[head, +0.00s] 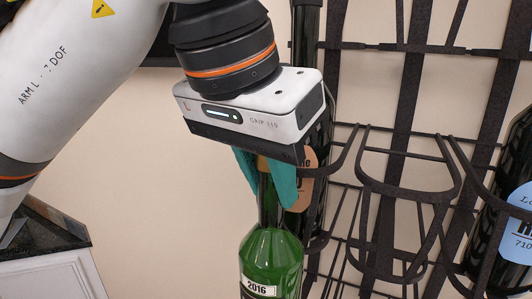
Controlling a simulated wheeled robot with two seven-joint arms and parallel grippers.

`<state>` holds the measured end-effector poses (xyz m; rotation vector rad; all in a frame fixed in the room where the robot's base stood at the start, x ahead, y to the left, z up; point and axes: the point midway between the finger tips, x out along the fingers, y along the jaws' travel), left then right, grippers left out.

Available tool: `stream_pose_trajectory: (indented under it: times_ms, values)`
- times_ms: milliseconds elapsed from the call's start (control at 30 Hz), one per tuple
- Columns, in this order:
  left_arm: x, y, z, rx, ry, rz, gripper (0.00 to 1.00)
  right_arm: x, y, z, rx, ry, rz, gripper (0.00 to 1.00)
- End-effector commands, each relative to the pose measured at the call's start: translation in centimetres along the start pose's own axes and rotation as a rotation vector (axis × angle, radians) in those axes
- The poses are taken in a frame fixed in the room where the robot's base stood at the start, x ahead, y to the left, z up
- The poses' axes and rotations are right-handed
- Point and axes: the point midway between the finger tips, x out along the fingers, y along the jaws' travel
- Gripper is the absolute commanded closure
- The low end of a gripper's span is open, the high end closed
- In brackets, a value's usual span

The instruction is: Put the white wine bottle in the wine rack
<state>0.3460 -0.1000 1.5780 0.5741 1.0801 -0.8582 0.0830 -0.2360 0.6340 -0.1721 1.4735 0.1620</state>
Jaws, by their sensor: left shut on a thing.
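A green glass bottle (269,257) with a "2016" label hangs upright at the bottom centre of the head view; its lower part is cut off by the frame edge. My left gripper (268,180) is shut on its neck, with teal fingers on either side. The dark metal wine rack (407,110) fills the right side, with curved wire holders. An empty holder (408,195) is right of the green bottle. The bottle appears in front of the rack's left edge; whether it touches the rack cannot be told. My right gripper is not in view.
A dark bottle with an orange label (309,160) is in the rack just behind my left gripper. Another dark bottle with a blue label (515,225) is in the rack at the right edge. A dark-topped white cabinet (50,275) stands at lower left. Bare wall lies between.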

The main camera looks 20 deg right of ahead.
Motion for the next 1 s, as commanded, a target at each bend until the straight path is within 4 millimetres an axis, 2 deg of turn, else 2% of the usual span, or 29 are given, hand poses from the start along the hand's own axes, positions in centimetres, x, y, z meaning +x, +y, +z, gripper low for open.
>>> stream_pose_trajectory:
  times_ms: [300, 367, 567, 800, 1000]
  values:
    - [4.1, 0.0, -1.7, -0.001, -0.005, -0.002, 1.0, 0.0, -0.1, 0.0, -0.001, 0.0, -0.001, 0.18]
    - [4.9, 0.0, -2.0, -0.001, -0.006, -0.002, 1.0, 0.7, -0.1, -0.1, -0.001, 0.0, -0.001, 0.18]
    - [5.7, 0.0, -2.3, -0.002, -0.006, -0.001, 1.0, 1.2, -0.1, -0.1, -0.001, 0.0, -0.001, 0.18]
    - [8.5, 0.0, -3.5, -0.001, -0.005, -0.001, 1.0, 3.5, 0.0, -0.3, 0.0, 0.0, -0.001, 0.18]
    - [8.4, 0.0, -3.5, -0.002, -0.006, 0.0, 1.0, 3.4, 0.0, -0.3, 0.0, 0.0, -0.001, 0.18]
